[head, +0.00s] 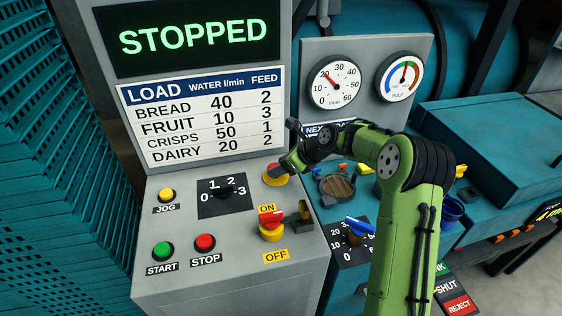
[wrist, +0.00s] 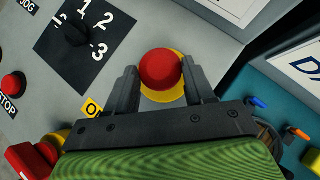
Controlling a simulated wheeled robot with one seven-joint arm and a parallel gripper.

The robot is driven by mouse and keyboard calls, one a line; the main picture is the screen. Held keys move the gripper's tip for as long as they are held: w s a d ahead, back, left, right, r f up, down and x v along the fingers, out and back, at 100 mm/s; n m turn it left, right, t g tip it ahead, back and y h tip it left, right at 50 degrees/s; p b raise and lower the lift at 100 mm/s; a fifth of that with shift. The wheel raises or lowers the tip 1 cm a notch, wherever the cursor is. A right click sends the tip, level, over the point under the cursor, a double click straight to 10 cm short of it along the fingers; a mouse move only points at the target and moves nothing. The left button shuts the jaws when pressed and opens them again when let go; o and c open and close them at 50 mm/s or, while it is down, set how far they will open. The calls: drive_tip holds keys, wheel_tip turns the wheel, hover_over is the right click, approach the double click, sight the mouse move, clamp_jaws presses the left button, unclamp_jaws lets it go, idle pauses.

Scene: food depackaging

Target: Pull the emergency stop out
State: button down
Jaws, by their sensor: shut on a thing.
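The emergency stop is a red mushroom button (wrist: 161,70) on a yellow round base (wrist: 164,98), set in the grey console panel. In the wrist view it sits between the two dark fingers of my gripper (wrist: 161,84), which are shut on it. In the head view the emergency stop (head: 275,174) is at the panel's upper right, with my gripper (head: 287,165) reaching it from the right and hiding part of it. The display (head: 195,37) above reads STOPPED.
Left of the emergency stop is a black 0-to-3 selector (head: 224,191). Below are a red and yellow ON/OFF switch (head: 271,226), a green start button (head: 162,252) and a red stop button (head: 205,243). A blue-handled dial (head: 357,228) stands right of the console.

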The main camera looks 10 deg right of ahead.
drive_tip(key=shift+w+r, duration=0.1)
drive_tip(key=shift+r, duration=0.15)
drive_tip(key=c, duration=0.6)
unclamp_jaws()
drive_tip(key=shift+o, duration=1)
drive_tip(key=p+v, duration=0.3)
drive_tip(key=v, duration=1.2)
drive_tip(key=shift+s+d, duration=0.3)
drive_tip(key=shift+s, duration=0.1)
drive_tip(key=shift+r, duration=0.1)
